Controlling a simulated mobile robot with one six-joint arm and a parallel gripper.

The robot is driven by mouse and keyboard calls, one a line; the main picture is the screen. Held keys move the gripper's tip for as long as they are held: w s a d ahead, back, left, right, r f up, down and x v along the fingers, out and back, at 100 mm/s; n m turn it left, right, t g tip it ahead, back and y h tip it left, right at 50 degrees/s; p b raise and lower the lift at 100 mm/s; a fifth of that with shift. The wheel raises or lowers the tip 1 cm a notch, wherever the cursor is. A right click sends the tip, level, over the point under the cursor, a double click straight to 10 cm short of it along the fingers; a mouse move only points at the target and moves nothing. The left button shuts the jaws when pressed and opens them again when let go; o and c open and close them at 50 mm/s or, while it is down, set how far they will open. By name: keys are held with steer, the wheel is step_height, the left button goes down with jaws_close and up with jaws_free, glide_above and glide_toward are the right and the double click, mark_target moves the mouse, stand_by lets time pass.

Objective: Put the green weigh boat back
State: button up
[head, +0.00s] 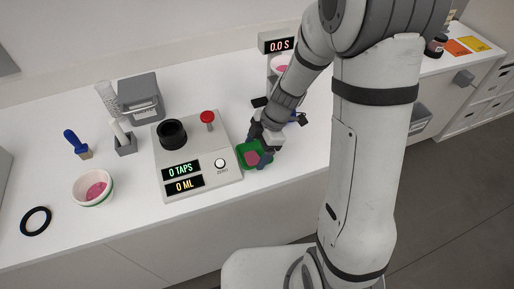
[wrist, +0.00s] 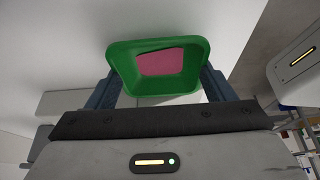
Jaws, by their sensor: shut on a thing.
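The green weigh boat (head: 243,158) is a small square tray with pink pigment inside. It sits by the right edge of the grey dosing device in the head view. In the wrist view the green weigh boat (wrist: 121,62) fills the space between the two fingers, its pink content showing. My gripper (head: 262,146) is shut on the boat, one finger on each side. It also shows in the wrist view (wrist: 158,90). I cannot tell whether the boat touches the table or hangs just above it.
The grey device (head: 228,177) with displays "0 TAPS" and "0 ML" stands left of the boat. A white bowl (head: 78,191) with pink content, a black ring (head: 36,221) and a blue-handled brush (head: 72,139) lie further left. A "0.0 S" display (head: 280,45) stands behind my arm. The front right counter is clear.

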steer(key=shift+f, duration=0.15)
steer(key=o, duration=1)
steer(key=shift+c, duration=0.2)
steer(key=shift+r, duration=0.35)
steer(key=v, duration=1.1)
steer(key=s+d+r+m+t+h, duration=0.2)
steer(key=s+d+r+m, duration=0.1)
steer(key=s+m, duration=0.4)
steer(key=s+d+r+m+t+h, duration=0.2)
steer(key=s+m, duration=0.4)
steer(key=m, duration=0.8)
steer(key=shift+s+d+r+b, duration=0.4)
steer(key=shift+d+r, duration=0.4)
steer(key=shift+d, duration=0.45)
